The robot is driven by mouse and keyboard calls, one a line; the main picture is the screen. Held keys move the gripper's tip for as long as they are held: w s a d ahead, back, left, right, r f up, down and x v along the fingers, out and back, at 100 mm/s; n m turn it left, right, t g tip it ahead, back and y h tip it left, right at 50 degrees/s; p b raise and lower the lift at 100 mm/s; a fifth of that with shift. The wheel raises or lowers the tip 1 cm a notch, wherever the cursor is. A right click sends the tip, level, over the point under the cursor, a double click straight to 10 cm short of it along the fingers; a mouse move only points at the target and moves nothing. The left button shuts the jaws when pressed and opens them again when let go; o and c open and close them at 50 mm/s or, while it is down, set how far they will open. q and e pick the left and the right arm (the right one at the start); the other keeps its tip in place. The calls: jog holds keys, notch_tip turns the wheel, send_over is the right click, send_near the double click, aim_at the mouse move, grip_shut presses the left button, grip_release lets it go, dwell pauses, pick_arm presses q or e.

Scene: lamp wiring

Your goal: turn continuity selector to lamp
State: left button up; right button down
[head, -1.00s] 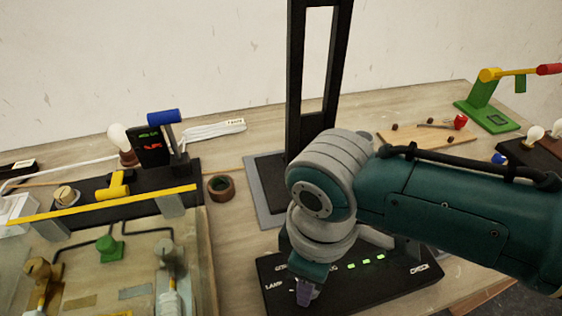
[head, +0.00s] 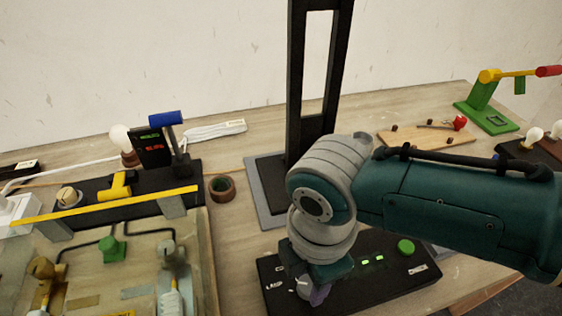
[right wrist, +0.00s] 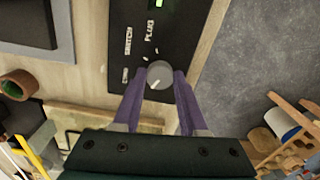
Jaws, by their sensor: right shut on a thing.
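The continuity selector is a round grey knob (right wrist: 159,74) with a white pointer mark, on a black tester box (head: 385,282). My left gripper is not in view.
The box has a green button (head: 405,247) and lit green lights. A black upright frame (head: 293,130) stands behind it. A brown tape roll (head: 221,188) and a wiring board (head: 140,290) lie to the left. A wooden tray (head: 425,138) is at the back right.

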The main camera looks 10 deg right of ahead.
aim_at(309, 284)
jog(key=shift+n, duration=0.4)
jog(key=shift+c, duration=2.2)
grip_release()
notch_tip(309, 284, up, 10)
jog(key=p, duration=0.2)
